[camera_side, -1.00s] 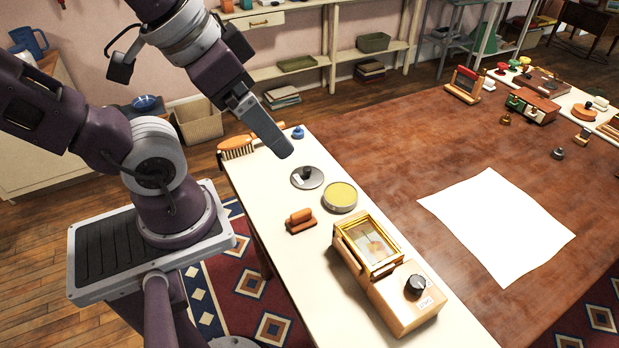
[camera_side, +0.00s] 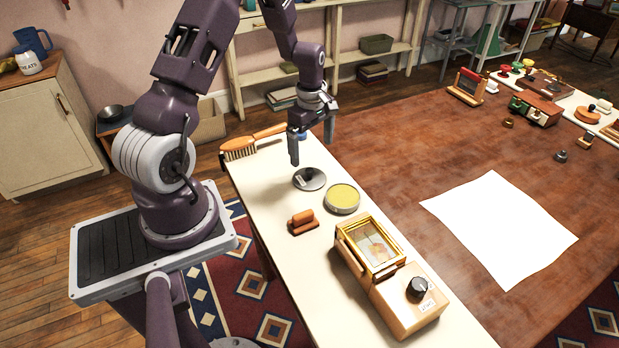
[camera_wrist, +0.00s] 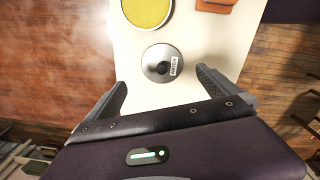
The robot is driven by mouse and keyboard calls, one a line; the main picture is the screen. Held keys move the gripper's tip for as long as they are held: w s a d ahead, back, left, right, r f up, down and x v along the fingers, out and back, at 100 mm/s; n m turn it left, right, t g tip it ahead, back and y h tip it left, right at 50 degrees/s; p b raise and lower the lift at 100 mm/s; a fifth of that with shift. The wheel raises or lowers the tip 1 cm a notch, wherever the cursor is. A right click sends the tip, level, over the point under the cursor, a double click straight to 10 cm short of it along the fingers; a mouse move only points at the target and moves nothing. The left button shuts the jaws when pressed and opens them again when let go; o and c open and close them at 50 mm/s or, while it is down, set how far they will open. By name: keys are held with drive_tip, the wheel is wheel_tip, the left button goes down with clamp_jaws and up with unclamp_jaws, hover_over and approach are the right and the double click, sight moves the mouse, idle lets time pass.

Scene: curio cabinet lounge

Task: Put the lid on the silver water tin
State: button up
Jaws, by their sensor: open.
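The lid (camera_side: 316,183) is a round grey disc with a dark knob and a small white label. It lies flat on the cream side table. In the wrist view the lid (camera_wrist: 152,54) sits just ahead of my fingertips. The silver tin (camera_side: 342,199) is low and round, uncovered, with a yellow fill; it stands beside the lid, towards the wooden box. In the wrist view the tin (camera_wrist: 147,12) is cut by the top edge. My gripper (camera_side: 312,152) is open and empty above the lid, pointing down; its two fingers (camera_wrist: 162,80) are spread wider than the knob.
On the cream table (camera_side: 270,190) are an orange-brown stamp-like block (camera_side: 302,221), a gold-framed wooden box (camera_side: 372,247) with a black knob, and a brush (camera_side: 240,149). A blue item stands behind my gripper. A white sheet (camera_side: 500,228) lies on the brown floor-like surface.

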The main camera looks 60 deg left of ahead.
sight(310, 170)
drive_tip(key=shift+n, duration=0.6)
drive_tip(key=f, duration=0.6)
drive_tip(key=a+f, duration=0.1)
drive_tip(key=f, duration=0.2)
drive_tip(key=shift+s+f, duration=0.1)
drive_tip(key=shift+f, duration=0.2)
drive_tip(key=c, duration=1.2)
wheel_tip(310, 170, up, 10)
drive_tip(key=shift+r, duration=0.1)
drive_tip(key=o, duration=0.6)
drive_tip(key=c, duration=1.3)
